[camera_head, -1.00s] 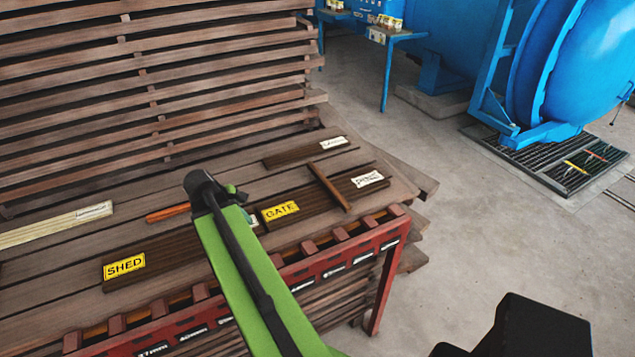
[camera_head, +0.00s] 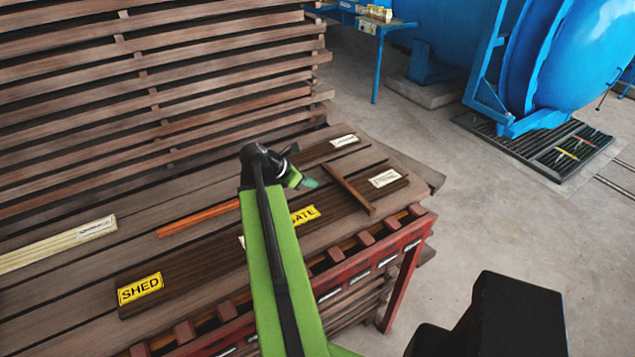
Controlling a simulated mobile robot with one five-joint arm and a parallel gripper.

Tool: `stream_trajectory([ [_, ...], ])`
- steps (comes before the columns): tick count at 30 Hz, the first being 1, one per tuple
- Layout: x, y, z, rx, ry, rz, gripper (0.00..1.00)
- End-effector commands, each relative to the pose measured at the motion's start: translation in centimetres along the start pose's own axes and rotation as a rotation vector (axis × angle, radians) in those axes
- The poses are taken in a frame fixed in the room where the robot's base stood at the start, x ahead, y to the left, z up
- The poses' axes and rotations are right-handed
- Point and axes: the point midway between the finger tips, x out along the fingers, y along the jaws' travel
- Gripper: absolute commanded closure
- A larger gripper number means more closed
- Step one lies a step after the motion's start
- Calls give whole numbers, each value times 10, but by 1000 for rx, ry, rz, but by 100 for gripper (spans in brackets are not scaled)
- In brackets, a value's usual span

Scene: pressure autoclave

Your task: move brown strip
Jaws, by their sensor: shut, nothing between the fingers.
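My gripper (camera_head: 305,180) is just left of the strip's upper end, with a visible gap in the picture. It is shut and empty. My green arm covers part of the "GATE" label and the boards behind it. Height between gripper and strip is hard to judge.
A dark board with a yellow "SHED" label (camera_head: 140,288), an orange strip (camera_head: 198,219) and pale strips (camera_head: 60,243) lie to the left. A red slotted rack (camera_head: 400,240) edges the stack's front. Slatted timber (camera_head: 160,80) rises behind.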

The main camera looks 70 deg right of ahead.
Motion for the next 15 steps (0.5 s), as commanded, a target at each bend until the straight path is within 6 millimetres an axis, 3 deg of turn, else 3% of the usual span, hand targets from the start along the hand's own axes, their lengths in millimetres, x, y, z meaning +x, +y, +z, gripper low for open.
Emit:
stream_trajectory([
  [8, 9, 3, -5, -5, 0, 4, 100],
  [15, 56, 6, -12, -9, 0, 8, 100],
])
